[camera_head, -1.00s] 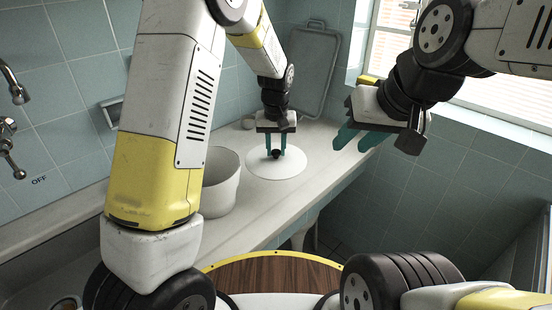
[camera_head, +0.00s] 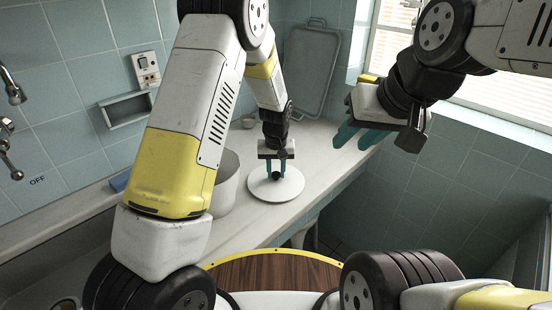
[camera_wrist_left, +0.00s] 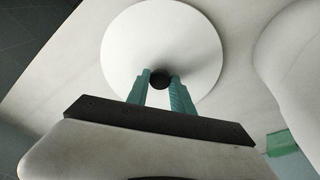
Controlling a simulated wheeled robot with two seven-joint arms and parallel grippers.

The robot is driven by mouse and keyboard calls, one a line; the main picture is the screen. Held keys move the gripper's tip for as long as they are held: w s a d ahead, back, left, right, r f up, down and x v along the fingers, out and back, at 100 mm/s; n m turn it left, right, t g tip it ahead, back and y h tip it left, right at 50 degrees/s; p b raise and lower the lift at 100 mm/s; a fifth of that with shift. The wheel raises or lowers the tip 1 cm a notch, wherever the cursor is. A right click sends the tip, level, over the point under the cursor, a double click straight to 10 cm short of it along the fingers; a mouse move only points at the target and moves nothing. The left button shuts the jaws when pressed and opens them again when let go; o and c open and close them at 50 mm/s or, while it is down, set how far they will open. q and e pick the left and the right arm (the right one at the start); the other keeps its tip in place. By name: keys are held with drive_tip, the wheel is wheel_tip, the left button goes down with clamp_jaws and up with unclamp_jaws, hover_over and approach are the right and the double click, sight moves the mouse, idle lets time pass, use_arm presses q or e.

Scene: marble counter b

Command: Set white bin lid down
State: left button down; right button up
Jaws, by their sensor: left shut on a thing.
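The white bin lid (camera_head: 291,187) is a round disc with a dark knob, over the counter to the right of the white bin (camera_head: 226,187). My left gripper (camera_head: 276,175) is shut on the lid's dark knob. In the left wrist view the lid (camera_wrist_left: 128,45) lies beyond the teal fingers of my left gripper (camera_wrist_left: 160,82), which stand on both sides of the knob. The lid looks level and at or very near the counter surface; I cannot tell whether it touches. My right gripper (camera_head: 358,137) is at the right, in the air, with its teal fingers apart and nothing between them.
The light counter (camera_head: 315,152) runs along the tiled wall, with free room behind the lid. A grey tray (camera_head: 306,70) leans at the back wall. A blue object (camera_head: 120,181) lies at the left by the sink. The counter's front edge is close to the lid.

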use_arm(q)
drive_tip(key=shift+f, duration=0.15)
drive_tip(key=c, duration=1.1)
unclamp_jaws()
wheel_tip(320, 180, up, 11)
drive_tip(key=s, duration=0.2)
wheel_tip(320, 180, up, 8)
drive_tip(key=h, duration=0.1)
hover_over(276, 184)
drive_tip(key=s+a, duration=0.3)
drive_tip(key=a, duration=0.1)
drive_tip(key=s+a+r+t, duration=0.1)
drive_tip(key=s+a+r, duration=0.2)
drive_tip(key=s, duration=0.4)
drive_tip(key=s+a+r+t, duration=0.2)
drive_tip(key=s+a+r, duration=0.1)
drive_tip(key=s, duration=0.4)
drive_tip(key=s+a+r+t+h, duration=0.1)
drive_tip(key=s+a+r, duration=0.3)
drive_tip(key=s, duration=0.4)
drive_tip(key=shift+s+a+r+m, duration=0.1)
drive_tip(key=shift+r+m, duration=0.2)
drive_tip(key=shift+r, duration=0.35)
